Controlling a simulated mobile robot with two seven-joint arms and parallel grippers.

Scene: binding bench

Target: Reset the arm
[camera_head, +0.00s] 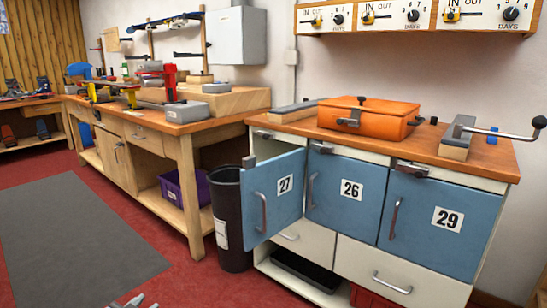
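Only the grey tips of what looks like my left gripper (132,302) show at the bottom edge of the head view, left of centre, over the floor. The rest of that arm is below the frame, and how far apart the fingers are is not clear. My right gripper and arm are not in view.
A black bin (232,225) stands beside a wooden workbench (190,165). The grey mat (70,240) is clear.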

